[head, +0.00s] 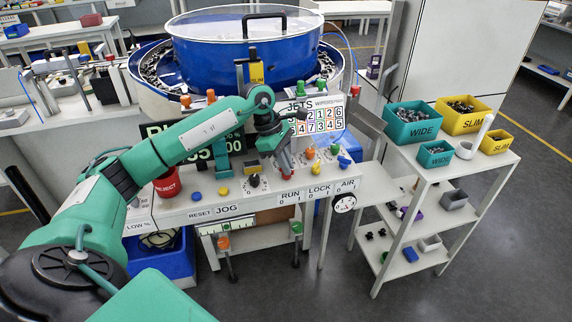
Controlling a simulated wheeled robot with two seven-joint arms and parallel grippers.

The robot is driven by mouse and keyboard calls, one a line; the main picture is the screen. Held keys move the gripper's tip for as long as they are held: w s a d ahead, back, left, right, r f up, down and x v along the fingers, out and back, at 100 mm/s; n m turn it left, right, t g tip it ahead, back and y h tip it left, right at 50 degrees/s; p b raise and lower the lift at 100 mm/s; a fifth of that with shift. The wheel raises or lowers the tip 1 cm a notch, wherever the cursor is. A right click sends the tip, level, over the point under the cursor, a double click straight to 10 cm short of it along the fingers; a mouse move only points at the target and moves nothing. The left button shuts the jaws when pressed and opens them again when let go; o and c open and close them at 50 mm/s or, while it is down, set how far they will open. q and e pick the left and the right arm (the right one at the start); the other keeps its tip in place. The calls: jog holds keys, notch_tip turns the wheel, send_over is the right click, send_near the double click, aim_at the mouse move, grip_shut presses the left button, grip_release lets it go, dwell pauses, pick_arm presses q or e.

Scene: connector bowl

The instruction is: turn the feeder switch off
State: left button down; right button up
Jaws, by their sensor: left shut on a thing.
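The control panel (205,211) runs along the front of the feeder, with labels RESET, JOG, RUN, LOCK and AIR. My left gripper (285,168) points down over the panel, just above the RUN label (290,197). A black rotary knob (253,183) with 0 and 1 marks sits to the left. A yellow lever (318,181) stands above LOCK. My right gripper is not in view.
The blue bowl feeder (205,62) with its clear lid stands behind the panel. A white shelf cart (492,166) with WIDE and SLIM bins stands right.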

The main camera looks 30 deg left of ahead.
pick_arm(q)
jog(key=n+t+b, duration=0.1)
jog(key=n, duration=0.2)
jog(key=n+t+y+b, duration=0.1)
jog(key=n, duration=0.2)
jog(key=n+t+y+b, duration=0.1)
jog(key=n, duration=0.2)
jog(key=shift+n+b, duration=0.3)
jog(key=shift+n, duration=0.1)
jog(key=n+y, duration=0.1)
jog(key=n, duration=0.1)
jog(key=n+y+b, duration=0.1)
jog(key=n, duration=0.2)
jog(key=shift+d+r+t+b, duration=0.1)
jog(key=shift+t+b, duration=0.2)
jog(key=shift+n+y, duration=0.4)
jog(key=shift+n, duration=0.3)
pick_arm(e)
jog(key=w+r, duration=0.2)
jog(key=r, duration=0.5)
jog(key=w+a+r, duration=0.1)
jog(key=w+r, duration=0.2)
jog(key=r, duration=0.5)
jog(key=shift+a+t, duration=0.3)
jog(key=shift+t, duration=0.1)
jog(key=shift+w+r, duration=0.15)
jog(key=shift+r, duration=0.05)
